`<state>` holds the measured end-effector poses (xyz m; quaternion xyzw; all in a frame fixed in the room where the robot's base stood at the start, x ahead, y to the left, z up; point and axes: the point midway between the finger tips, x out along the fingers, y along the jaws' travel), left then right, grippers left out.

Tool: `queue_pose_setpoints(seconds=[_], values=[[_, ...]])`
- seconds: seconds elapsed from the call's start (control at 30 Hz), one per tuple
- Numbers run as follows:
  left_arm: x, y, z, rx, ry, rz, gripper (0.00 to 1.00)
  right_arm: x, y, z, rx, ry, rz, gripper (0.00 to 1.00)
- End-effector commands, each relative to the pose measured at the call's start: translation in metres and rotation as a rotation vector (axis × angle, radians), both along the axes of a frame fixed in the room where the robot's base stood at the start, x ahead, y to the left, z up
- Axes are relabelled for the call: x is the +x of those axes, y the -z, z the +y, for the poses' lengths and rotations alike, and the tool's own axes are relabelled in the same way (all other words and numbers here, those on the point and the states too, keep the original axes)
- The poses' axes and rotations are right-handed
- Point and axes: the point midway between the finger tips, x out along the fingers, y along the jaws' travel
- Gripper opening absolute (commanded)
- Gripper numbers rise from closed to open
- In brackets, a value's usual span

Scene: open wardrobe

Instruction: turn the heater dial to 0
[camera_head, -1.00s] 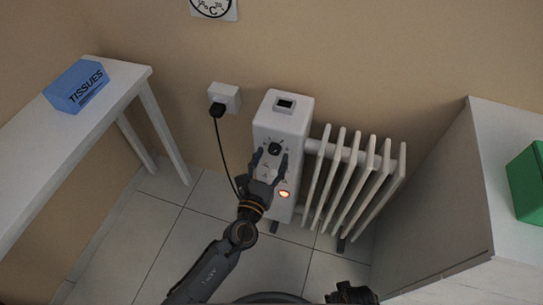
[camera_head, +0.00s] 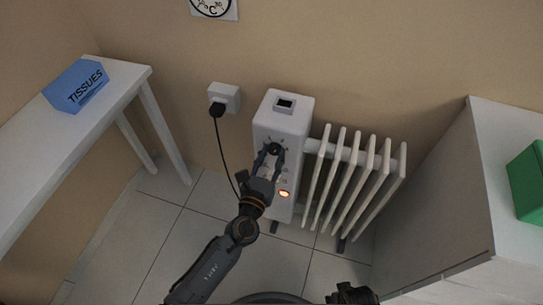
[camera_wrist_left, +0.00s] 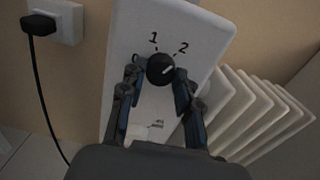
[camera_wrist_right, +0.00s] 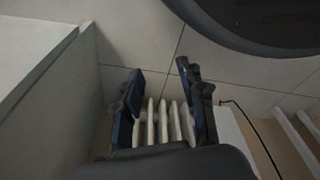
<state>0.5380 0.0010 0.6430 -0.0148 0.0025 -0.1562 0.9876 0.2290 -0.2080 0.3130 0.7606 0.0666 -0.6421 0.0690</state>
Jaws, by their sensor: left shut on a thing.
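The white heater (camera_head: 283,125) stands against the wall. Its black dial (camera_head: 274,149) is on the front panel, and in the left wrist view the dial (camera_wrist_left: 160,69) shows the marks 0, 1 and 2 around it. Its white pointer line points to the upper right, roughly toward the 2 side. My left gripper (camera_head: 269,153) is shut on the dial, with one finger at each side of it. My right gripper (camera_wrist_right: 160,72) is open and empty, away from the dial; in the head view it shows only partly at the bottom edge.
A red-orange light (camera_head: 285,194) glows below the dial. White radiator fins (camera_head: 350,185) stand right of it. A black cord runs from the wall socket (camera_head: 226,96). A side table (camera_head: 100,110) with a blue tissue box (camera_head: 77,86) is left; a white cabinet (camera_head: 450,190) is right.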

Motion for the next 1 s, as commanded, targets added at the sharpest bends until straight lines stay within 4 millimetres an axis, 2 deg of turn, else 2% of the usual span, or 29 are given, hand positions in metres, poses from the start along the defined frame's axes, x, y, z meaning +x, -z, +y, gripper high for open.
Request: queue_pose_setpoints(seconds=[0.1,0.27,0.5,0.7,1.0], values=[[0.000,0.001,0.000,-0.045,0.001,0.014,0.01,0.015,-0.013,0.003,0.005,0.001,-0.025,0.40],[0.000,0.002,-0.001,-0.147,0.002,0.047,0.01,0.027,-0.030,0.004,0.006,0.004,-0.038,0.40],[-0.001,0.002,-0.001,-0.356,0.001,0.114,0.01,0.045,-0.068,0.006,0.008,0.008,-0.061,0.40],[-0.001,0.002,-0.001,-0.537,0.002,0.174,0.01,0.054,-0.104,0.007,0.009,0.011,-0.081,0.40],[-0.001,0.001,-0.001,-0.810,0.000,0.262,0.01,0.056,-0.155,0.006,0.010,0.016,-0.106,0.40]])
